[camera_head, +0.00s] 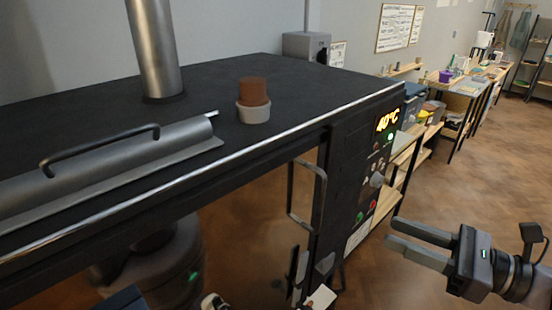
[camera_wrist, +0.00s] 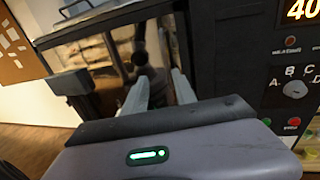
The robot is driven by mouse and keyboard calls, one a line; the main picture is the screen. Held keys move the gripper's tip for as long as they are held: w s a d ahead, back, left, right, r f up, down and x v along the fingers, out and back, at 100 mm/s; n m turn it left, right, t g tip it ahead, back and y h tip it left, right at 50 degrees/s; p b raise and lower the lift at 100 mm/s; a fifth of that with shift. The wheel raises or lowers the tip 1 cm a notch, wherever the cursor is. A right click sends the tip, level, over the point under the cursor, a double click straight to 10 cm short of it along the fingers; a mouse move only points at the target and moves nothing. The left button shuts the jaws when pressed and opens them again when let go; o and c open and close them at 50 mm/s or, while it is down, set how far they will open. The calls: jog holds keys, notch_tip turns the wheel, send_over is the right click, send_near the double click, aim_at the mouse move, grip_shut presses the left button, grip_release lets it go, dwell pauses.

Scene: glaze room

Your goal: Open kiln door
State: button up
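The black kiln (camera_head: 180,110) fills the left and middle of the head view. Its front door (camera_head: 250,210) looks dark and glossy and appears shut, with reflections in it. A grey upright bar handle (camera_head: 322,190) is at the door's right side, beside the control panel (camera_head: 372,170), which reads 40°C. My gripper (camera_head: 389,231) is to the right of the handle, in front of the panel side, apart from the handle, with its fingers parted and nothing between them. In the wrist view my gripper's two fingers (camera_wrist: 160,76) also stand apart, pointing toward the kiln front.
A brown pot in a pale cup (camera_head: 253,101) stands on the kiln top, near a metal flue pipe (camera_head: 157,50) and a grey hood with a black handle (camera_head: 105,150). Wooden shelves (camera_head: 410,152) stand beyond the panel. The floor at the right is clear.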

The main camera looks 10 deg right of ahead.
jog(key=shift+t, duration=0.3)
jog(key=b+x, duration=0.1)
jog(key=x, duration=0.4)
jog(key=b+x, duration=0.1)
jog(key=x, duration=1)
jog(key=shift+w+d+b, duration=0.25)
jog(key=shift+w+b, duration=0.15)
jog(key=shift+w, duration=0.05)
grip_shut()
